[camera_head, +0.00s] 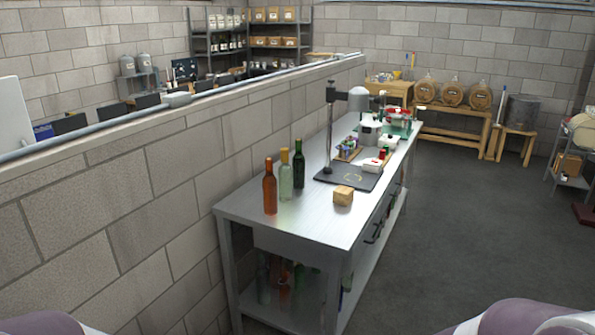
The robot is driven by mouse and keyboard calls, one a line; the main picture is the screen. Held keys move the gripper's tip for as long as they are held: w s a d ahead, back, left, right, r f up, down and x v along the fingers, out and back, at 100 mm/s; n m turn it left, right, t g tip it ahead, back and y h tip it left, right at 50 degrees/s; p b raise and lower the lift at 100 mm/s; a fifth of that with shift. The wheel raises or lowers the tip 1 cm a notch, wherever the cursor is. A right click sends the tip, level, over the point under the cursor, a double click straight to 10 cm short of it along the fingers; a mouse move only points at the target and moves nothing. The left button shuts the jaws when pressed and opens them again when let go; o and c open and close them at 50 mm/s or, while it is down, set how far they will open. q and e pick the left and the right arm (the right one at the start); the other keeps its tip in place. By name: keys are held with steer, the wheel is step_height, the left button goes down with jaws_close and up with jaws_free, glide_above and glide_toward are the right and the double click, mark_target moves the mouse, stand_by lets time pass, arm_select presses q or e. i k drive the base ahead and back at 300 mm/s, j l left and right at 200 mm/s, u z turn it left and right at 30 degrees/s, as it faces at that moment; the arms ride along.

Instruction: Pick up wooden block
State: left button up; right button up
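The wooden block (343,195) is a small tan cube. It sits on the bare metal top of the workbench (305,225), near the bench's front right edge and just in front of a dark base plate (348,178). Nothing covers the block. Parts of my arms show only at the bottom left and bottom right corners. Neither gripper shows, and both arms are well apart from the block.
An orange bottle (270,190), a clear bottle (285,178) and a green bottle (299,166) stand left of the block. A stand with a post (329,135) rises behind it. A block wall (150,185) borders the bench's left side. The floor (450,240) to the right is clear.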

mark_target(343, 195)
steer(key=i+l, duration=0.95)
steer(key=i, duration=0.15)
